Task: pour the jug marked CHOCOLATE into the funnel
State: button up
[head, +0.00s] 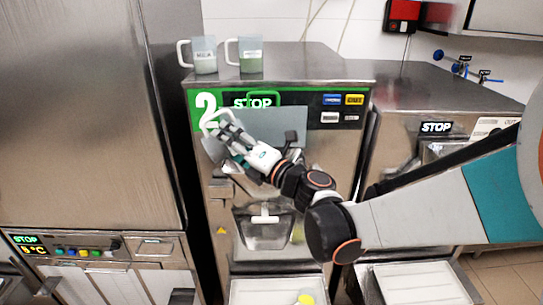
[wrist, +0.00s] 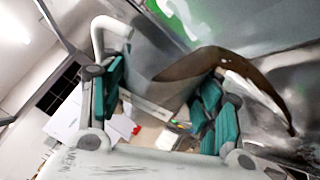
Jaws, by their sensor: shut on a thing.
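My gripper (head: 232,135) is shut on a clear grey jug with a white handle, in front of the machine marked 2. The held jug (wrist: 158,80) shows between the teal finger pads of my gripper (wrist: 160,100) in the wrist view, strongly tilted. Brown liquid (wrist: 190,66) shows at its mouth. A brown strip curves from there to the lower right, like a pouring stream. No readable label shows on this jug. In the head view its body is mostly behind my fingers. I cannot make out the funnel clearly; my arm and gripper cover part of the machine front.
Two labelled jugs, a pale one (head: 205,62) and one with green contents (head: 251,62), stand on the machine top (head: 310,65). A tall steel cabinet (head: 90,120) stands close at left. Another steel machine (head: 425,85) is at right. White trays (head: 415,280) are low in front.

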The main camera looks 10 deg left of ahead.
jog(key=shift+w+d+f, duration=0.1)
jog(key=shift+d, duration=0.1)
jog(key=shift+w+d+f+m, duration=0.1)
jog(key=shift+w+d+m, duration=0.15)
jog(key=shift+m, duration=0.15)
jog(key=shift+w+d+r+m+t+b, duration=0.2)
jog(key=shift+w+d+m+t+b, duration=0.15)
jog(key=shift+b, duration=0.2)
jog(key=shift+s+d+r+m+t+b, duration=0.15)
jog(key=shift+r+m+t+b, duration=0.15)
jog(key=shift+m, duration=0.25)
dwell(0.3)
jog(key=shift+s+f+y, duration=0.1)
jog(key=shift+f+y, duration=0.05)
jog(key=shift+y, duration=0.15)
jog(key=shift+f+m+t+b, duration=0.35)
jog(key=shift+m+t+b, duration=0.1)
jog(key=shift+m+b, duration=0.65)
